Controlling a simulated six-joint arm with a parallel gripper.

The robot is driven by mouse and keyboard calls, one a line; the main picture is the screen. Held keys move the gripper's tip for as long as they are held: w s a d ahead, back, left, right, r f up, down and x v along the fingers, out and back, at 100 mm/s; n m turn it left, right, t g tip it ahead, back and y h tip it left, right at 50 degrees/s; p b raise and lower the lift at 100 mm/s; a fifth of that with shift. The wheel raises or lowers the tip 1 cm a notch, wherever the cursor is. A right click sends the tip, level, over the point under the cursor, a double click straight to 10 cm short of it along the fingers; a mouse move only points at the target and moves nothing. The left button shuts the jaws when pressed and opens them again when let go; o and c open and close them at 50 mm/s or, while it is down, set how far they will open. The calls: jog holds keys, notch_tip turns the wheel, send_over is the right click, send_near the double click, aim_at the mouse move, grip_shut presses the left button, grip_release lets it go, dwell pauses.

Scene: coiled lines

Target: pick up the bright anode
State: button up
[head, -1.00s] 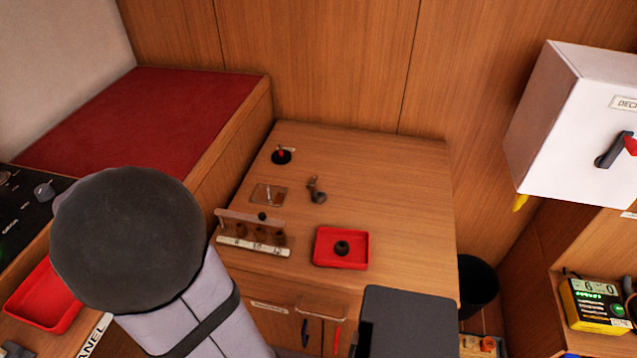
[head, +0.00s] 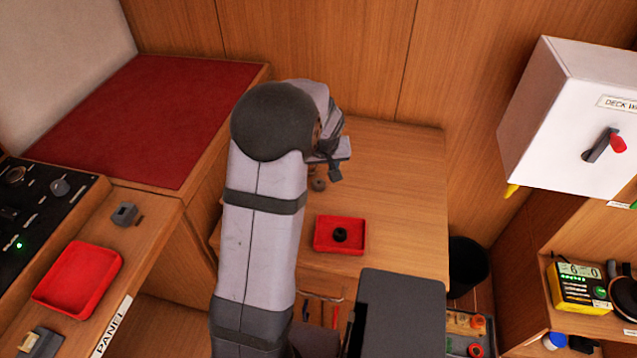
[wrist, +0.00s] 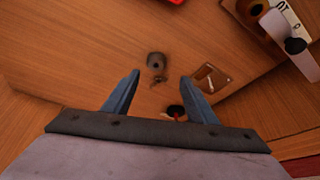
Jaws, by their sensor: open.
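A small grey cylindrical piece with a dark hole, which looks like the bright anode (wrist: 156,61), lies on the wooden bench top. In the head view the grey piece (head: 319,185) shows just below my gripper (head: 335,174), partly hidden behind my arm. In the wrist view my gripper (wrist: 160,77) is open and empty, its two blue-grey fingers apart. The grey piece shows just beyond the fingertips, between their lines. A small dark shape lies against its near side, too small to make out.
A red tray (head: 320,246) holding a dark ring (head: 340,235) sits at the bench front. In the wrist view are a small square plate (wrist: 213,78), a red-topped black item (wrist: 176,112) and a labelled rack (wrist: 289,25). Bare wood lies left of the grey piece there.

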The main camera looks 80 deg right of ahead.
aim_at(319, 185)
jog(key=shift+s+p+x, duration=0.25)
jog(key=shift+x, duration=1.6)
jog(key=shift+s+p+x, duration=0.2)
jog(key=shift+p+x, duration=0.05)
jog(key=shift+x, duration=1.65)
jog(key=shift+a+f, duration=0.1)
jog(key=c, duration=1.2)
